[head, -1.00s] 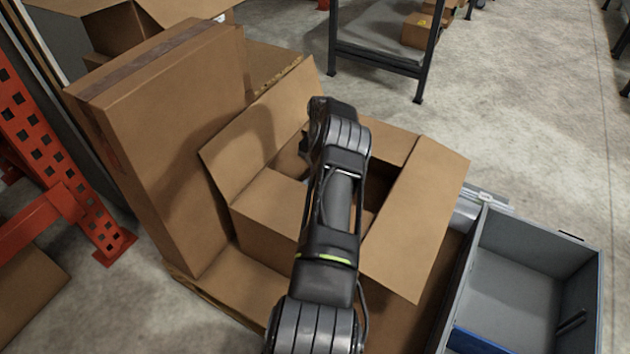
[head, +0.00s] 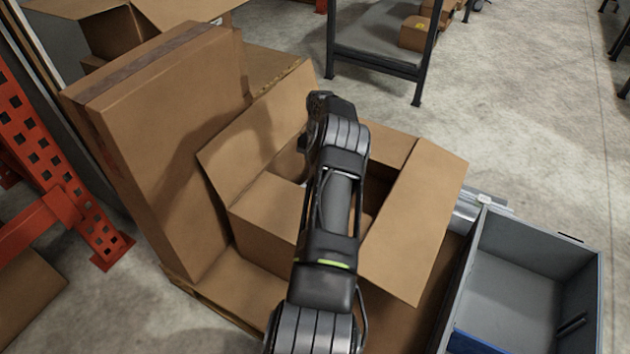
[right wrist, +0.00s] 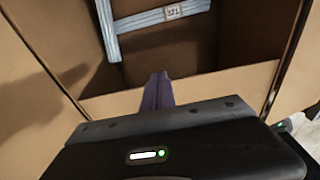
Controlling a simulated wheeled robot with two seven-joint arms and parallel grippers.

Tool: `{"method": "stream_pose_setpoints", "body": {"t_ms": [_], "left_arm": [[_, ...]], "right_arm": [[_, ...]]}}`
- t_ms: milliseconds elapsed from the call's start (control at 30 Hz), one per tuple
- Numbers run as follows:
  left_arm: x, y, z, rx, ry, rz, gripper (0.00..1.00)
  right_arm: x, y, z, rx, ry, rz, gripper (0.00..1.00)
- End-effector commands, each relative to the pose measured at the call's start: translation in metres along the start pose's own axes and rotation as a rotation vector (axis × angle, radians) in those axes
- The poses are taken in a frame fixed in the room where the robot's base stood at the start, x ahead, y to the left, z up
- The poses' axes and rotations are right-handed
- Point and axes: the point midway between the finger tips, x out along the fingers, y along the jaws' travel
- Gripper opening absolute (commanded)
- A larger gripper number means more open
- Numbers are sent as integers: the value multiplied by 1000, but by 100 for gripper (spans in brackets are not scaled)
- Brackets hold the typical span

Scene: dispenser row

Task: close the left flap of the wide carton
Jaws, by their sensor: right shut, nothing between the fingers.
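The wide carton (head: 262,232) stands open in the middle of the head view. Its left flap (head: 250,140) stands raised, leaning outward toward a tall box. Its right flap (head: 418,220) lies spread outward on the right. In the right wrist view my right gripper (right wrist: 158,90) is shut and empty, pointing into the carton near brown cardboard walls. A grey-blue ribbed strip (right wrist: 160,17) with a small label shows beyond the fingertips. My left gripper is not in view.
A tall closed box (head: 170,140) stands close left of the carton. A grey tote (head: 530,265) with a blue item stands to the right. An orange rack post (head: 60,175) is at far left.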

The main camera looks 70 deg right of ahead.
Motion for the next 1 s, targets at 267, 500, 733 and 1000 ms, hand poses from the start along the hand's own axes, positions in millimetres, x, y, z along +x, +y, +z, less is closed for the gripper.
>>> {"method": "stream_pose_setpoints", "body": {"t_ms": [267, 500, 733, 1000], "left_arm": [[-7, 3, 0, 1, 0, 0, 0], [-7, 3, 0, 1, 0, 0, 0], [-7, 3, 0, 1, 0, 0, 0], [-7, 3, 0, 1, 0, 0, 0]], "right_arm": [[-41, 0, 0, -1, -1, 0, 0], [-46, 0, 0, -1, 0, -1, 0], [-45, 0, 0, -1, 0, -1, 0], [-45, 0, 0, 0, 0, -1, 0]]}}
